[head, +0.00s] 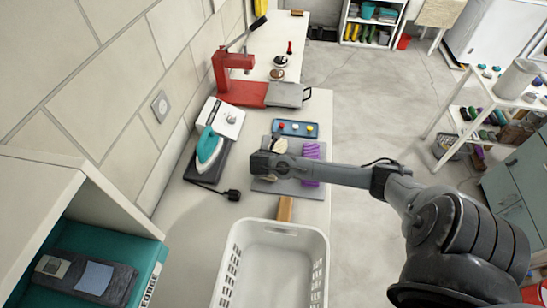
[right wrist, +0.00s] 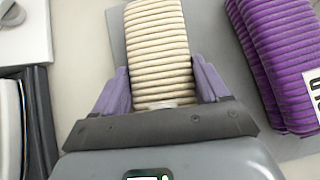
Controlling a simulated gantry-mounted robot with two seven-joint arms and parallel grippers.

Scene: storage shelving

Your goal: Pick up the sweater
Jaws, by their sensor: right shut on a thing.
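A cream ribbed, folded knit piece (right wrist: 160,45), seemingly a sweater, lies between the purple fingers of my right gripper (right wrist: 162,75), which touch it on both sides. In the head view my right gripper (head: 268,163) points down over the grey mat (head: 263,186) on the counter and hides much of the cream piece (head: 280,146). A purple ribbed, folded piece (right wrist: 278,60) lies just right of the gripper; it also shows in the head view (head: 311,165). My left gripper is not in view.
A white basket (head: 320,270) stands at the counter's front, with a wooden block behind it. A teal iron (head: 208,147) on a dark pad and its plug are to the left. A blue tray (head: 295,128) and red press (head: 238,85) are behind.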

